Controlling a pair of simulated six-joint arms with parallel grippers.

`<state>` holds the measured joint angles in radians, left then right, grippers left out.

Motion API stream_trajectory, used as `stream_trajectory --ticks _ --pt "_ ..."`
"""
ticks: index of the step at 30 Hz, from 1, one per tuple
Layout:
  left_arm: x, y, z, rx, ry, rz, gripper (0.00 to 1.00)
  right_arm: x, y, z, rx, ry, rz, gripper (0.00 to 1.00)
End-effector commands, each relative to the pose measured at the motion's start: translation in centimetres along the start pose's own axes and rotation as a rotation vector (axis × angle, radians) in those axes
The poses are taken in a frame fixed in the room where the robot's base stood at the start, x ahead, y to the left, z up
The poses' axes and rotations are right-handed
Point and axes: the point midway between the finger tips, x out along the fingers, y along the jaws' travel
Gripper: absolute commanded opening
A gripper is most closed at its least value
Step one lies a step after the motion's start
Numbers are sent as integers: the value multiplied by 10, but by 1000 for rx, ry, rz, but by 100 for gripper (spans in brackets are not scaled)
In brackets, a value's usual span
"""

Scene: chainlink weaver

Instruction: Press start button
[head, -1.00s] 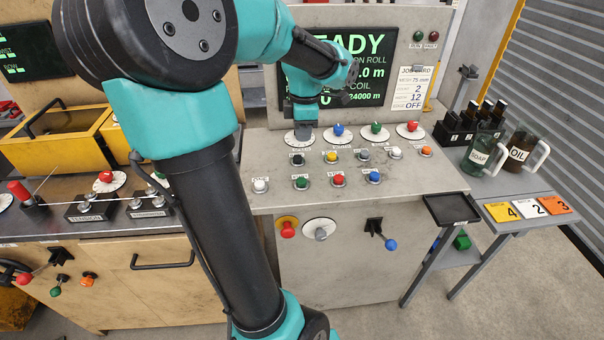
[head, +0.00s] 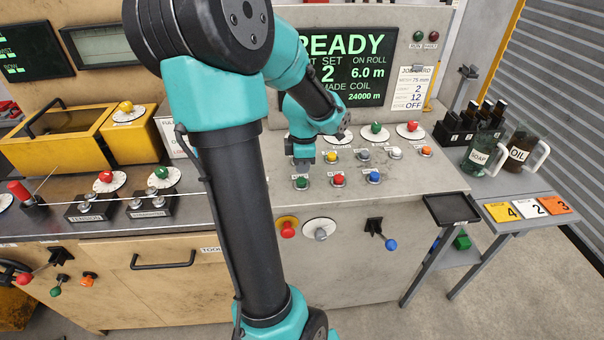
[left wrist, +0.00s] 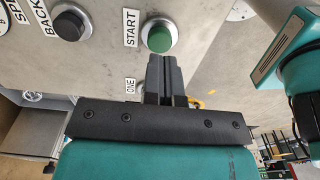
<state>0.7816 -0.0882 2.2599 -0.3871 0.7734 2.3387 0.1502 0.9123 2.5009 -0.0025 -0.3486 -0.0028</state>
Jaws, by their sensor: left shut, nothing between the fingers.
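The green start button (head: 301,183) sits on the sloped grey console, in the row of buttons nearest its front edge. In the left wrist view the green button (left wrist: 159,38), in a metal ring, stands beside a label reading START. My left gripper (head: 303,169) is shut and empty, just above the button in the head view. In the left wrist view its closed fingertips (left wrist: 165,60) appear right at the button's lower edge; I cannot tell whether they touch. My right gripper is not in view.
A red button (head: 338,180) and a blue button (head: 374,177) stand to the right in the same row. The screen (head: 345,65) reads READY. Dials and more buttons lie behind. A black tray (head: 452,209) is at the console's right.

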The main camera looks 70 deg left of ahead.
Motion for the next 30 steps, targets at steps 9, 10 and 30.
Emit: stream_trajectory --ticks 9,10,30 --pt "32 0 0 0 0 0 0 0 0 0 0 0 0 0" --pt "32 0 0 0 0 0 0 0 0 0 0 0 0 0" --pt "55 -1 0 0 2 -6 0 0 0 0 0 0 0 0"
